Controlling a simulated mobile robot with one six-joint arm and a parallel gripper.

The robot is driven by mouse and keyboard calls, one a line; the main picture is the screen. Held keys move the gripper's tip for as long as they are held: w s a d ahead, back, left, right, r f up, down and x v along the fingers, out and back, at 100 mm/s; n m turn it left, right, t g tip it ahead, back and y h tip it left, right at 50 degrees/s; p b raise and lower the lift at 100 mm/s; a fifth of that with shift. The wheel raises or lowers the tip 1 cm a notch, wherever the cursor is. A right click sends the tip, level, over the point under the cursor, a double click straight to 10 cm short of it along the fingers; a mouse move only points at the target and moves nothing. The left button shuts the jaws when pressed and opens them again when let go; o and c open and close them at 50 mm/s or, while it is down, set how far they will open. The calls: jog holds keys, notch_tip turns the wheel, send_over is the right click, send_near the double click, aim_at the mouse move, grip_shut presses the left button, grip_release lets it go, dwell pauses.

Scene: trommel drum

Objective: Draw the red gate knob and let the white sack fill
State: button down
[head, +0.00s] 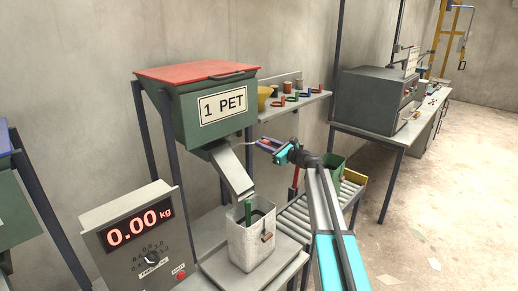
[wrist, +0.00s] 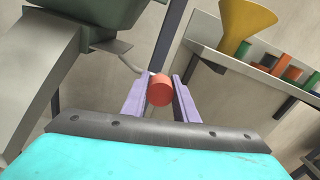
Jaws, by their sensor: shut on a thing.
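The red gate knob (wrist: 160,90) sits between the fingertips of my gripper (wrist: 160,98) in the wrist view. The gripper is shut on it. A thin grey rod (wrist: 130,66) runs from beside the knob toward the chute. In the head view my gripper (head: 268,145) is to the right of the grey chute (head: 232,172), under the green hopper marked "1 PET" (head: 205,112); the knob is hard to make out there. The white sack (head: 250,248) stands open below the chute's mouth. A green item (head: 248,211) shows at its rim. The sack's inside is mostly hidden.
A scale display (head: 138,227) at the left reads 0.00 kg. A wall shelf (head: 300,104) with a yellow funnel (wrist: 246,24) and small coloured items is behind my gripper. A roller conveyor (head: 296,215) and a green bin (head: 334,170) lie near my arm. Open floor is at the right.

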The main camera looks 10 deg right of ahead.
jog(key=shift+w+d, duration=0.35)
jog(key=shift+d, duration=0.1)
jog(key=c, duration=1.4)
grip_release()
jog(key=b+v, duration=0.4)
jog(key=v, duration=0.9)
jog(key=shift+s+d, duration=0.2)
jog(key=shift+s, duration=0.2)
